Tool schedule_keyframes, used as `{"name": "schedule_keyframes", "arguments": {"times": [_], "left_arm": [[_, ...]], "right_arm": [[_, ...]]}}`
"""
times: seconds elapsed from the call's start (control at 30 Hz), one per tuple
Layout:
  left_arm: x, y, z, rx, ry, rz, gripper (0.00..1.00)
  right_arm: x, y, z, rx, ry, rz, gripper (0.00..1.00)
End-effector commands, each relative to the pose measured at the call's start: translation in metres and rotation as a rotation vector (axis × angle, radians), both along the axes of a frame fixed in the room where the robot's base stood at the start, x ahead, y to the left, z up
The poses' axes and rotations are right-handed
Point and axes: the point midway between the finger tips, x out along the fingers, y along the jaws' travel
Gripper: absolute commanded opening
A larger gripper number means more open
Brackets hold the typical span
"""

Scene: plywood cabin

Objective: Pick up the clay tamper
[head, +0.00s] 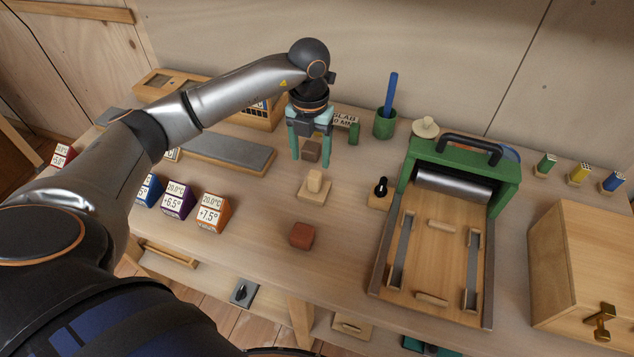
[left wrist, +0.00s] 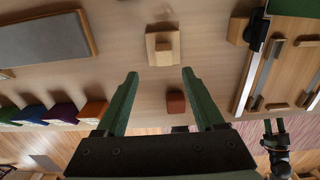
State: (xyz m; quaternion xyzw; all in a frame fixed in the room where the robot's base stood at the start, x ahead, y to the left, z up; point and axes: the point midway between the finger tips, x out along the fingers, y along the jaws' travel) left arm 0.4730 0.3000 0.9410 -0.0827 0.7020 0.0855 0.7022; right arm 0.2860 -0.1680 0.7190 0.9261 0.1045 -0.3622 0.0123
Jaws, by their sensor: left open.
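The clay tamper appears to be the pale wooden block with an upright handle (head: 314,187) on the middle of the bench. It also shows in the left wrist view (left wrist: 155,57), just beyond the fingertips. My left gripper (head: 312,157) is open and empty, pointing down above the bench behind the tamper in the head view. It does not touch the tamper. In the left wrist view its two green fingers (left wrist: 160,73) are spread wide. My right gripper (left wrist: 275,126) shows small at the lower right of the left wrist view, its fingers apart and empty.
A dark-knobbed tool (head: 380,193) and green-framed roller press (head: 432,240) stand to the right. A grey slab (head: 225,153) and colored label blocks (head: 213,212) are left.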

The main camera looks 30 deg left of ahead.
Motion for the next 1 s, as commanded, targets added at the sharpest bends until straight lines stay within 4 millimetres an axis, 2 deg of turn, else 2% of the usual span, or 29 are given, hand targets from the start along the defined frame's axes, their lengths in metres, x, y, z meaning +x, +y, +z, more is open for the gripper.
{"name": "schedule_keyframes", "arguments": {"times": [0.1, 0.37, 0.63, 0.73, 0.97, 1.0], "left_arm": [[0.000, -0.001, -0.021, -0.002, 0.003, -0.001, 0.70], [0.001, -0.002, -0.042, -0.004, 0.002, -0.002, 0.70], [0.006, -0.005, -0.081, -0.004, 0.002, -0.002, 0.70], [0.006, -0.006, -0.087, -0.004, 0.000, -0.003, 0.70], [0.006, -0.005, -0.088, -0.004, -0.001, -0.003, 0.70], [0.006, -0.005, -0.088, -0.004, -0.001, -0.003, 0.66]], "right_arm": [[-0.001, 0.000, 0.002, 0.000, 0.002, 0.000, 0.50], [-0.001, 0.000, 0.004, 0.000, 0.002, 0.000, 0.50], [-0.001, 0.000, 0.009, 0.000, 0.002, 0.000, 0.50], [-0.001, 0.000, 0.010, 0.000, 0.002, 0.000, 0.50], [-0.001, 0.000, 0.010, 0.000, 0.001, 0.000, 0.50], [-0.001, 0.000, 0.010, 0.000, 0.001, 0.000, 0.50]]}}
